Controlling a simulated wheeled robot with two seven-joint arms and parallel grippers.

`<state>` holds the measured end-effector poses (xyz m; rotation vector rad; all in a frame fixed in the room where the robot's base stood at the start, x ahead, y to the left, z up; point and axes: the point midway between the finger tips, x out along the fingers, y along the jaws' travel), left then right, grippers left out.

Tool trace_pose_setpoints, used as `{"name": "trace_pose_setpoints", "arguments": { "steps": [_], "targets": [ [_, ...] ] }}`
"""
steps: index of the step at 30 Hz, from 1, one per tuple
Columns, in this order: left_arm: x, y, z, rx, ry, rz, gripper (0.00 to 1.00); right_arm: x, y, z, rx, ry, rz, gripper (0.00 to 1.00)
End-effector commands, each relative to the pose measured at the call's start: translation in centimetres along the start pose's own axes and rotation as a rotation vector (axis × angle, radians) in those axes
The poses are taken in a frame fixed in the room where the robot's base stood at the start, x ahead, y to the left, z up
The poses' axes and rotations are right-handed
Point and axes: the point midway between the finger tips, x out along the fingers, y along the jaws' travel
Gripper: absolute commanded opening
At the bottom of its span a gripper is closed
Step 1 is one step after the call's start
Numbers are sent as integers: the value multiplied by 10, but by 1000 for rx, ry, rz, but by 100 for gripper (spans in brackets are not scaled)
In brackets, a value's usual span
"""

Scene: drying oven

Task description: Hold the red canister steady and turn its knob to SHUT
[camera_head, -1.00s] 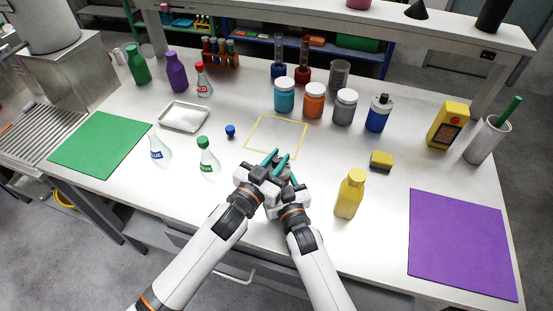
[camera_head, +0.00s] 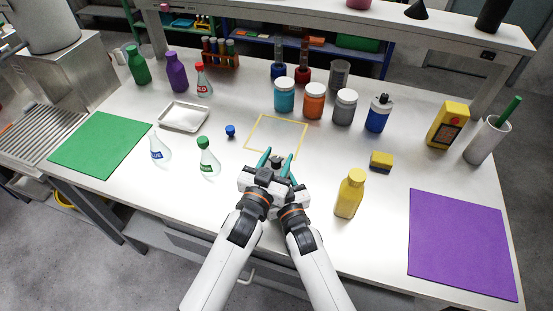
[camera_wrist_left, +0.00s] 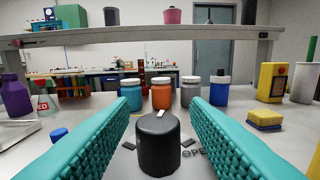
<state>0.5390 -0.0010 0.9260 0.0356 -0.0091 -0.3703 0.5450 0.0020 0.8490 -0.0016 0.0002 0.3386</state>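A dark knob (camera_wrist_left: 158,145) with a white mark on top stands in the left wrist view on a pale grey face with short black marks. Part of a word, "OPE", shows to its right. The white mark points away from the camera, slightly right. My left gripper (camera_head: 277,161) is open. Its teal fingers lie either side of the knob, with gaps on both sides in the wrist view (camera_wrist_left: 158,120). My right gripper (camera_head: 284,192) is just below and behind the left one, its fingers hidden. I cannot make out the red canister's body; the grippers cover that spot.
A yellow bottle (camera_head: 350,194) stands close to the right of the grippers. A green-capped flask (camera_head: 208,158) stands to the left. A yellow outlined square (camera_head: 276,136) lies empty beyond them. Several jars, including an orange one (camera_head: 314,101), stand further back. A purple mat (camera_head: 460,245) lies right.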

Motion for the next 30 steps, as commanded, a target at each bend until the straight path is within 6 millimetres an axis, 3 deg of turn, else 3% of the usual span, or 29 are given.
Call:
{"name": "trace_pose_setpoints", "arguments": {
  "steps": [8,21,30],
  "targets": [
    [-11,0,-2,-2,4,0,43,0,-1,-1,1,2,-1,33],
    [-98,0,-2,-1,4,0,43,0,-1,-1,2,1,-1,33],
    [-120,0,0,0,0,0,43,0,-1,0,2,1,-1,33]
  ]
}}
